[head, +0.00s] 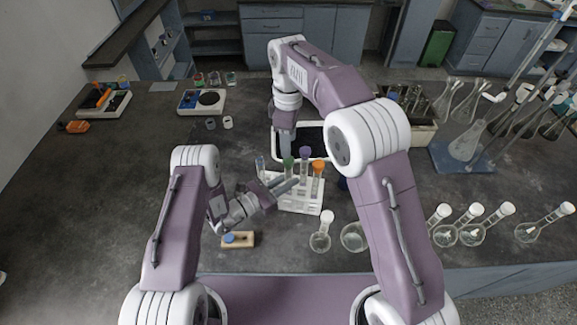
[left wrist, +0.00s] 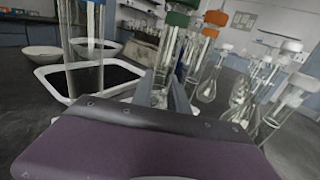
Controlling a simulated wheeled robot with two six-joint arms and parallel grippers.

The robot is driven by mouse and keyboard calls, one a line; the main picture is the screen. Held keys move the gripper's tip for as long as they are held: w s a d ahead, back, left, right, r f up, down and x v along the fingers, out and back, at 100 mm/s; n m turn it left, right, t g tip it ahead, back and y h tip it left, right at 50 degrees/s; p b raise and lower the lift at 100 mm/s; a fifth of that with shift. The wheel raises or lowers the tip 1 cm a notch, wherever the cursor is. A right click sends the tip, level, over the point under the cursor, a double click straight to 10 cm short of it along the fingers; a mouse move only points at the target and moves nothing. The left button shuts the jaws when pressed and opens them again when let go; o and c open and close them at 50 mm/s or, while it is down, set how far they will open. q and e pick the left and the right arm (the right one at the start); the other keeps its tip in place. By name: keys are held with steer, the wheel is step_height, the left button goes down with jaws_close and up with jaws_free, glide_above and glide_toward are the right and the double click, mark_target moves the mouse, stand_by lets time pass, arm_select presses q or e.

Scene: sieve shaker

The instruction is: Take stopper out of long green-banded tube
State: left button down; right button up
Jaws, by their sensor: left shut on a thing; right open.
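The green-stoppered tube (head: 288,161) stands in the white rack (head: 301,207). Its green stopper (left wrist: 178,19) shows at the top in the left wrist view, and the glass below it runs down between my fingers. My left gripper (head: 292,184) comes in low from the left and is shut on this tube; in the left wrist view the fingers (left wrist: 168,88) are around the glass. My right gripper (head: 287,150) points down just above the green stopper, open, and seems apart from it. The green band itself is too small to make out.
Tubes with purple (head: 305,152) and orange (head: 318,166) stoppers stand close on the right in the rack; another tube (head: 260,166) is at its left. A white-rimmed tray (head: 277,157) lies behind. Flasks (head: 320,240) stand in front and right. A small wooden block (head: 238,240) lies front left.

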steer(key=m, duration=1.9)
steer(key=shift+m, duration=0.4)
steer(key=m, duration=0.9)
step_height(320, 180, down, 8)
jaws_close()
steer(key=n, duration=0.3)
steer(key=shift+n, duration=0.4)
steer(key=n, duration=0.3)
steer(key=shift+n, duration=0.3)
steer(key=n, duration=0.6)
steer(key=shift+r, duration=0.1)
steer(key=n, duration=1.5)
